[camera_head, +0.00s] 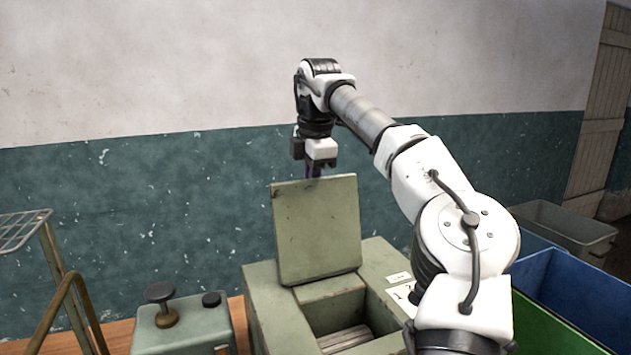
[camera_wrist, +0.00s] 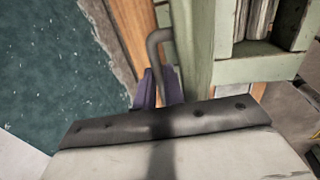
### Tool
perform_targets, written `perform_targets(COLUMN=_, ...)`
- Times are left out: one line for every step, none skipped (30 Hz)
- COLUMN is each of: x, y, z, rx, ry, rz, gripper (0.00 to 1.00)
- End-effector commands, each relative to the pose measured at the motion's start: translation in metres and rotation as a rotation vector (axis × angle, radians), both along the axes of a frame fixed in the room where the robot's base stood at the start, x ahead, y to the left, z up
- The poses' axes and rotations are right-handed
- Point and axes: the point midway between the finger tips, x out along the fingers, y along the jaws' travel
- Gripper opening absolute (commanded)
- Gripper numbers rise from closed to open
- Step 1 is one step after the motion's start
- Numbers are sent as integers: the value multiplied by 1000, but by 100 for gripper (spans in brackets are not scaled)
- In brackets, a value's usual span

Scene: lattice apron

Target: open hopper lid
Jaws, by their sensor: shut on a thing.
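The hopper (camera_head: 262,300) is a worn green box, and its opening shows in front of the lid. The hopper lid (camera_head: 318,232) is a square green panel standing nearly upright at the back of the opening. My gripper (camera_head: 314,172) is at the lid's top edge, its fingertips partly hidden behind the panel. In the wrist view, my gripper's purple fingers (camera_wrist: 158,90) are shut on a dark bent handle (camera_wrist: 158,38) beside the lid (camera_wrist: 200,55), which is seen nearly edge-on. The hopper's interior slats (camera_wrist: 255,18) show at the upper right.
A green box with a dark knob (camera_head: 160,292) stands left of the hopper on the wooden top (camera_head: 118,335). A metal rack (camera_head: 50,250) is at far left. Blue (camera_head: 575,290) and grey (camera_head: 568,228) bins stand at right. A wall (camera_head: 150,190) is behind.

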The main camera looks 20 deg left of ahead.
Motion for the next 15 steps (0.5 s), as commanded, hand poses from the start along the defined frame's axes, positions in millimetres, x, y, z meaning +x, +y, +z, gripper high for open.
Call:
perform_targets(x=4, y=7, z=-4, rx=7, ry=-2, rz=3, gripper=0)
perform_targets(x=5, y=8, z=-4, rx=1, ry=4, rz=1, gripper=0)
perform_targets(x=7, y=10, z=-5, rx=-5, ry=10, rz=2, gripper=0)
perform_targets(x=8, y=11, z=-6, rx=-11, ry=16, rz=1, gripper=0)
perform_targets(x=9, y=12, z=-7, rx=-17, ry=21, rz=1, gripper=0)
perform_targets(x=10, y=12, z=-7, rx=-23, ry=28, rz=1, gripper=0)
perform_targets(x=11, y=14, z=-8, rx=-28, ry=32, rz=0, gripper=0)
perform_targets(x=12, y=14, z=-9, rx=-34, ry=37, rz=-1, gripper=0)
perform_targets(x=13, y=15, z=-9, rx=-40, ry=43, rz=-1, gripper=0)
perform_targets(x=14, y=16, z=-10, rx=-45, ry=47, rz=0, gripper=0)
perform_targets(x=14, y=16, z=-11, rx=-49, ry=51, rz=-1, gripper=0)
perform_targets(x=15, y=17, z=-11, rx=-55, ry=55, rz=-2, gripper=0)
perform_targets(x=16, y=17, z=-12, rx=-59, ry=58, rz=-1, gripper=0)
perform_targets(x=17, y=18, z=-13, rx=-63, ry=62, rz=-1, gripper=0)
perform_targets(x=17, y=18, z=-14, rx=-68, ry=66, rz=-2, gripper=0)
